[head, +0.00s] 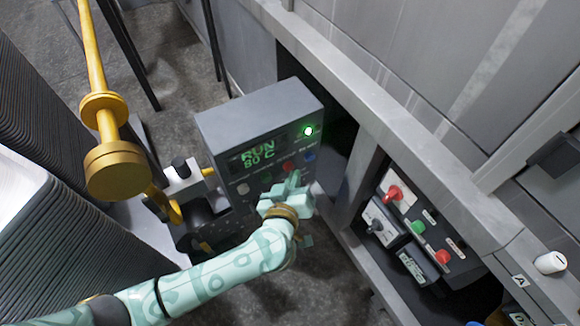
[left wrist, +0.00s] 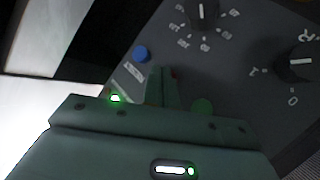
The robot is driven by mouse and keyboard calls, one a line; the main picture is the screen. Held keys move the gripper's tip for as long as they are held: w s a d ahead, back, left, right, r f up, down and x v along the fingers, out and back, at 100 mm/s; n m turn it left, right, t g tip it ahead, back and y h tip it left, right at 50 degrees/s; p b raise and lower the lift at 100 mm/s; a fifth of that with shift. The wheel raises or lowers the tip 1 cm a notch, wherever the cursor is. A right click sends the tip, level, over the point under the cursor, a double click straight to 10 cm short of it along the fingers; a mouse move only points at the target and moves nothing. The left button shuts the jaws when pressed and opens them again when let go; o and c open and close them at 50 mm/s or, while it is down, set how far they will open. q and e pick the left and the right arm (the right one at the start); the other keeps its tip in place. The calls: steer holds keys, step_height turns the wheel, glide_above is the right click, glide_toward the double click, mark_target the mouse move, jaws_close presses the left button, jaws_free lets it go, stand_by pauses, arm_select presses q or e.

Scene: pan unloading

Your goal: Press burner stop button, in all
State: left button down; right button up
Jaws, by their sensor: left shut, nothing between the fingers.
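A grey control box (head: 259,109) stands in the middle of the head view. Its display (head: 258,150) reads RUN and 80 C in green, and a green lamp (head: 308,131) is lit. A row of buttons sits below: white (head: 243,188), green (head: 266,179), red (head: 288,166) and blue (head: 310,155). Their labels are too small to read. My left gripper (head: 293,179) is shut and empty, its tips close below the red button. In the left wrist view the fingers (left wrist: 161,78) mostly hide the red button (left wrist: 176,75); I cannot tell whether they touch it. My right gripper is not in view.
Two dark knobs, one at the top (left wrist: 203,12) and one at the right (left wrist: 297,63), show in the left wrist view. A second panel (head: 412,235) with red and green controls lies to the right. A yellow pole with a round end (head: 116,168) hangs at the left.

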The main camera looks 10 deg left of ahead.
arm_select(q)
steer(key=shift+w+a, duration=0.35)
steer(key=shift+w, duration=0.05)
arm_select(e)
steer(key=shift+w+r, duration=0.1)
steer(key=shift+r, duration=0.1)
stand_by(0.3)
arm_select(q)
steer(key=shift+s+d, duration=0.1)
stand_by(0.3)
steer(key=shift+s+d+p, duration=0.45)
steer(key=shift+s+p, duration=0.2)
steer(key=shift+s, duration=0.05)
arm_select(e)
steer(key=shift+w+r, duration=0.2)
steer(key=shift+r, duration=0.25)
arm_select(q)
steer(key=s+d, duration=0.1)
steer(key=s, duration=0.1)
steer(key=s+d+p, duration=0.1)
steer(key=s+d, duration=0.1)
steer(key=shift+p, duration=0.3)
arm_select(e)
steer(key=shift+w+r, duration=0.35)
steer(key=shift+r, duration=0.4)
